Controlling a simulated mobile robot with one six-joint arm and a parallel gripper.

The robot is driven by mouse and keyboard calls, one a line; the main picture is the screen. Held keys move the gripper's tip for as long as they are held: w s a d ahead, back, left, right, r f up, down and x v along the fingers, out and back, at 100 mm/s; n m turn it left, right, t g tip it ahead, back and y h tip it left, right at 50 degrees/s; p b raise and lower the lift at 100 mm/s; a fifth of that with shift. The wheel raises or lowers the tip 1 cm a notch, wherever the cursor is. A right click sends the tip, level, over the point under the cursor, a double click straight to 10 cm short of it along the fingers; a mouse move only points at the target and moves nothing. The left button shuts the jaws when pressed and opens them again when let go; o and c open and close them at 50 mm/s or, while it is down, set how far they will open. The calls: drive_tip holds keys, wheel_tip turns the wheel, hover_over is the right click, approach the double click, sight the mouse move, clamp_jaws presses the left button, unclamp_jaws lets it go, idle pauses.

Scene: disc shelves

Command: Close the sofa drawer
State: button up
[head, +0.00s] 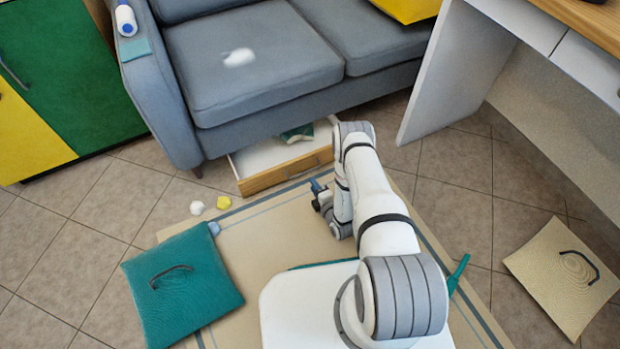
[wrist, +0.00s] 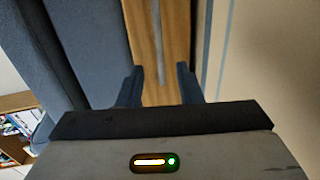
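The sofa drawer (head: 288,173) is pulled out from under the grey sofa (head: 255,62). It has a wooden front and a pale inside with a green-and-white cloth-like item (head: 297,133) in it. My gripper (head: 318,187) is low, near the right end of the drawer front. In the wrist view, my gripper (wrist: 159,76) is open, its two dark fingers apart. The wooden drawer front (wrist: 177,50) and its grey bar handle (wrist: 158,42) show between and beyond the fingers. I cannot tell whether the fingers touch the front. My arm hides the drawer's right end.
A beige rug (head: 260,243) lies before the sofa. A teal cushion (head: 182,284) is at left and a beige cushion (head: 566,276) at right. Small white (head: 197,208) and yellow (head: 224,202) items lie near the drawer. A white desk (head: 462,70) stands at right.

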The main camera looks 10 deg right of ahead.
drive_tip(key=shift+s+d+r, duration=0.1)
drive_tip(key=shift+s+r, duration=0.05)
drive_tip(key=shift+s, duration=0.35)
drive_tip(key=shift+c, duration=0.3)
